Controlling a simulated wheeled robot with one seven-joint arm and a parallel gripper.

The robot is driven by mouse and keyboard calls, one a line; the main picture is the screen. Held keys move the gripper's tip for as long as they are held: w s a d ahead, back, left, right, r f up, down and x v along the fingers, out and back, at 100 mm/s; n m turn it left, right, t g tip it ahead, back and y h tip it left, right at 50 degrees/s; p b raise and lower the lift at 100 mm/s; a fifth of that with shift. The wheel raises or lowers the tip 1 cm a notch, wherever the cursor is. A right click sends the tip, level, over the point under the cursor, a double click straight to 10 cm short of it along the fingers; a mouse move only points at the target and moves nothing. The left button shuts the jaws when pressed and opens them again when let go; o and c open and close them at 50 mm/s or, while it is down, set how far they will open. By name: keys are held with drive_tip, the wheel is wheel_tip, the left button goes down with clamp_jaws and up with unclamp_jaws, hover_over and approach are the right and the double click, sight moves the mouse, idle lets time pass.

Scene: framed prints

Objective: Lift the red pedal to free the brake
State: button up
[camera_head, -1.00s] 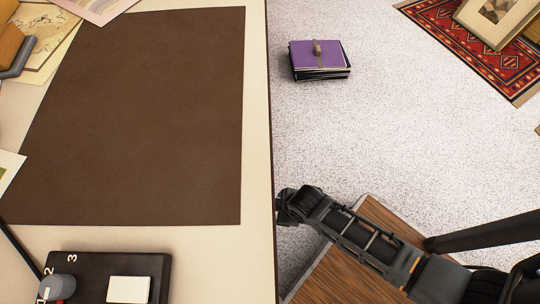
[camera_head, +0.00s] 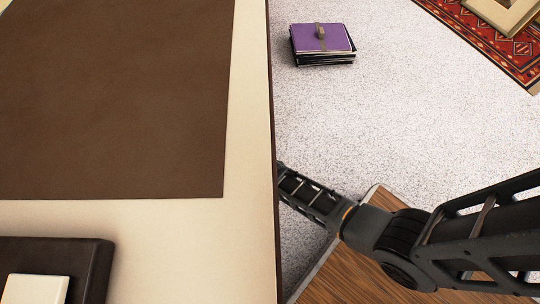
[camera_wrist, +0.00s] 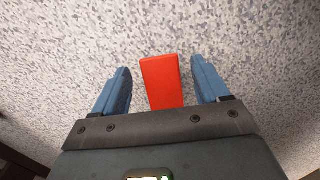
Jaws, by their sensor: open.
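The red pedal (camera_wrist: 162,82) shows in the wrist view as a flat red bar in the middle, above speckled carpet. My gripper (camera_wrist: 160,80) is open, with one blue finger on each side of the pedal. A gap shows between the pedal and each finger. The near end of the pedal is hidden behind the gripper's dark body. I cannot tell the exact height of the fingers against the pedal. In the head view the pedal and my gripper are hidden below the table edge; only my arm shows there, reaching down beside the table.
A pale table (camera_head: 170,235) with a brown mat (camera_head: 115,100) and a dark box (camera_head: 90,265) fills the left. On the carpet (camera_head: 400,120) lie a purple-topped stack (camera_head: 322,38) and a patterned rug (camera_head: 490,40) with a frame. A wooden board (camera_head: 350,270) is under my arm.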

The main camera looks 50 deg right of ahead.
drive_tip(key=shift+f, duration=0.35)
drive_tip(key=shift+c, duration=0.3)
clamp_jaws()
